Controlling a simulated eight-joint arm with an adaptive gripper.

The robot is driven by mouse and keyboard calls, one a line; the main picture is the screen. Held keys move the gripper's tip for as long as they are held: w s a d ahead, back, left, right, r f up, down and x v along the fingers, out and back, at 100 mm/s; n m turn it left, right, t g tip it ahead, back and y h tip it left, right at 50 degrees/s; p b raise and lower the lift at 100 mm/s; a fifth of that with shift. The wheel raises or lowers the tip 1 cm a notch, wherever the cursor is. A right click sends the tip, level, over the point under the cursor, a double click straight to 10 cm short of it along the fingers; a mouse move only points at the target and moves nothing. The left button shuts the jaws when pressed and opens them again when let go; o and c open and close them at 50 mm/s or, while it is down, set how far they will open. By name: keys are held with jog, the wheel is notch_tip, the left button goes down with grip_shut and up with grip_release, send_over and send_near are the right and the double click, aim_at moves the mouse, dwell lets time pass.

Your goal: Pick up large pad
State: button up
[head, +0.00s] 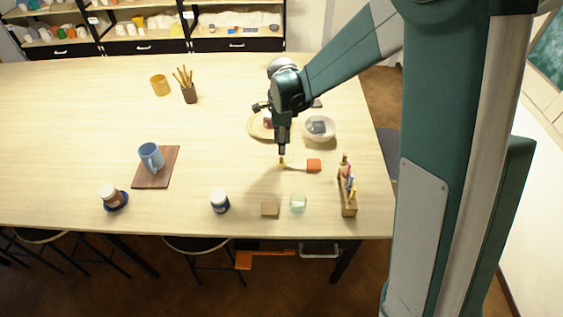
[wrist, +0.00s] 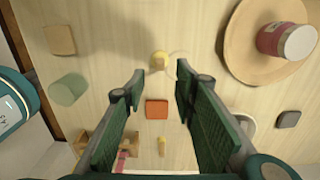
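Several flat blocks could be the large pad; I cannot tell which one it is. A tan block (head: 270,208) lies near the table's front edge and shows at upper left in the wrist view (wrist: 59,39). An orange square piece (head: 314,165) lies on the table, seen between the fingers in the wrist view (wrist: 156,109). My gripper (head: 282,152) points down above the table, left of the orange piece. In the wrist view its fingers (wrist: 158,90) are apart with nothing held.
A wooden rack of tools (head: 348,190) is at right. A plate with a red jar (wrist: 285,40) lies behind my gripper. A small yellow object (wrist: 159,60) is near the fingers.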

aim_at(281, 156)
jog(key=shift+f, duration=1.3)
jog(key=shift+f, duration=0.2)
jog(key=shift+a+f+p, duration=0.1)
jog(key=shift+f+p, duration=0.2)
jog(key=shift+f, duration=2.15)
jog(key=c, duration=0.9)
